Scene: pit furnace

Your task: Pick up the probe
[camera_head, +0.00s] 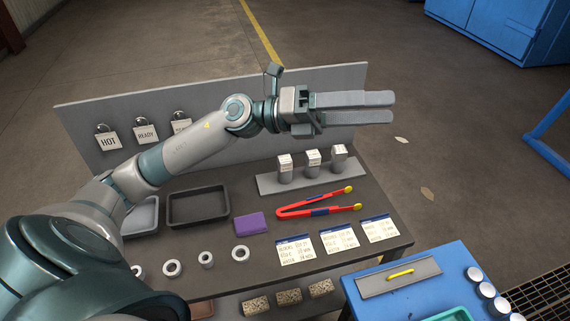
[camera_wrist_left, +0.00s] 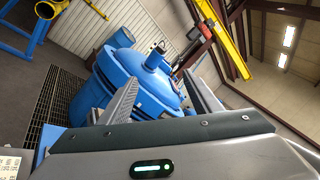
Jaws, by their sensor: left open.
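A short yellow rod (camera_head: 400,273) lies on a grey plate (camera_head: 375,286) on top of the blue cart at the lower right; it may be the probe, but I cannot tell for sure. My left gripper (camera_head: 393,107) is held high above the back of the dark table, in front of the grey back panel, far from the yellow rod. In the left wrist view, its two fingers (camera_wrist_left: 160,80) stand apart with nothing between them. They point towards a large blue vessel (camera_wrist_left: 150,75). My right gripper is out of view.
The dark table (camera_head: 375,207) holds red tongs (camera_head: 310,206), a purple block (camera_head: 236,223), a black tray (camera_head: 198,207), several rings and printed cards. Three grey blocks stand on a grey strip (camera_head: 270,184). The blue cart (camera_head: 458,262) also carries several round pieces and a green tray (camera_head: 450,314).

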